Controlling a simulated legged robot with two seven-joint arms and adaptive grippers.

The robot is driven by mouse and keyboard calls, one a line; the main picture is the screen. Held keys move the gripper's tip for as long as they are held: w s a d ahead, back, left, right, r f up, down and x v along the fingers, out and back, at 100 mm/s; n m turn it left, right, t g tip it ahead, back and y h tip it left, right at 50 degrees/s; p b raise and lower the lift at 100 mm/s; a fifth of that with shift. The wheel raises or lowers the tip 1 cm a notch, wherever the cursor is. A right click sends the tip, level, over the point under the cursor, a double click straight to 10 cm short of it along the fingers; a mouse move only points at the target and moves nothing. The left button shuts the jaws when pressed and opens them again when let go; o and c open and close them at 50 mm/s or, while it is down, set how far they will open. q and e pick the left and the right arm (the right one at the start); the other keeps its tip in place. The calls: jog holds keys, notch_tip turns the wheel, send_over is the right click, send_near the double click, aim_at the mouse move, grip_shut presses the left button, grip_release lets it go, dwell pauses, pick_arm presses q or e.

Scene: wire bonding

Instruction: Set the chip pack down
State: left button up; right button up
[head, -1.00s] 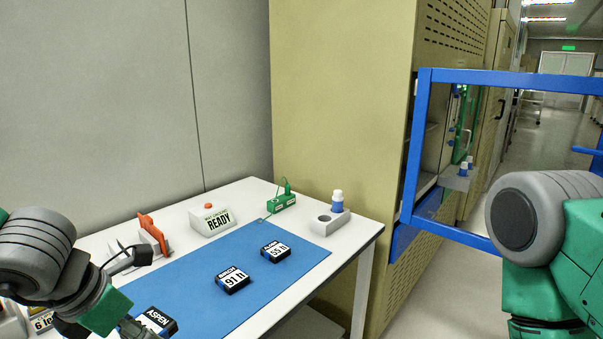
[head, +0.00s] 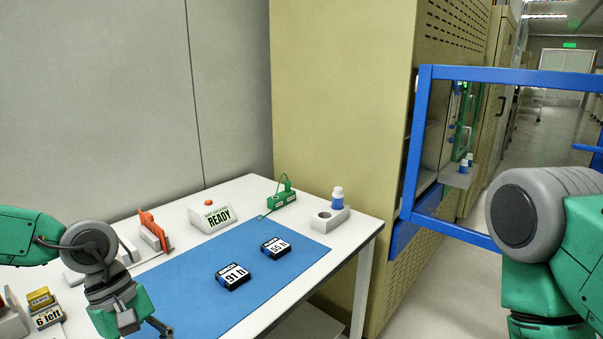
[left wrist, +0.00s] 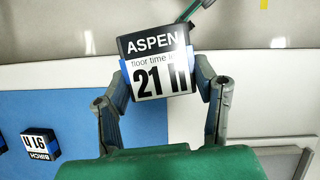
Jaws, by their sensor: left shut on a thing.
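The chip pack labelled ASPEN, floor time 21 h (left wrist: 155,62), is black with a white label and blue sides. In the left wrist view my left gripper (left wrist: 163,80) is shut on it, a finger at each side. The pack is held up; its height over the table is unclear. In the head view my left gripper (head: 158,328) is at the bottom edge, over the near-left of the mat, and the pack is out of sight. The BIRCH pack, 91 h (head: 233,276), and a 55 h pack (head: 276,248) lie on the blue mat (head: 200,312). My right gripper is out of view.
A READY sign box (head: 212,216), an orange-fronted holder (head: 153,228) and a green device (head: 281,197) line the back of the table. A white block with a bottle (head: 338,200) stands at right. The blue-framed door (head: 412,150) stands open.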

pick_arm(q)
jog(key=m, duration=0.2)
jog(key=f+m+g+y, duration=0.1)
jog(key=m, duration=0.1)
jog(key=s+f+m+y, duration=0.1)
jog(key=m, duration=0.2)
jog(key=shift+d+f+g, duration=0.2)
jog(key=shift+g, duration=0.1)
jog(key=m, duration=0.1)
jog(key=f+m+y, duration=0.1)
jog(key=m, duration=0.2)
jog(key=shift+s+d+f+m+y, duration=0.1)
jog(key=shift+s+f+m+y, duration=0.2)
jog(key=shift+y, duration=0.1)
jog(key=shift+a, duration=0.2)
